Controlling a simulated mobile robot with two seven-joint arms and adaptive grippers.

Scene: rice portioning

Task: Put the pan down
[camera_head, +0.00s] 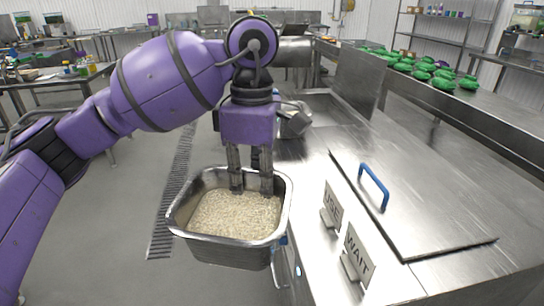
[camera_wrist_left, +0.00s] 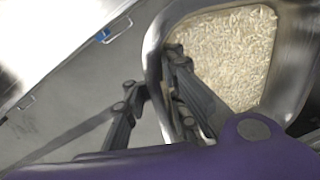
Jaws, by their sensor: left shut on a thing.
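A deep metal pan (camera_head: 230,250) filled with pale rice (camera_head: 235,213) hangs from my left gripper (camera_head: 252,188) in the head view. The gripper is shut on the pan's far wall. The pan is held off the left edge of the steel counter, with floor showing to its left. In the left wrist view the pan's rim (camera_wrist_left: 152,60) passes between the fingers of the gripper (camera_wrist_left: 155,115), with rice (camera_wrist_left: 228,50) beside one finger. My right gripper is in neither view.
The steel counter (camera_head: 310,160) has a lid with a blue handle (camera_head: 374,186). Two small signs stand on it, one reading "USE" (camera_head: 332,207) and one "WAIT" (camera_head: 357,256). Several green items (camera_head: 430,70) lie on the back counter. A floor drain (camera_head: 178,190) runs at left.

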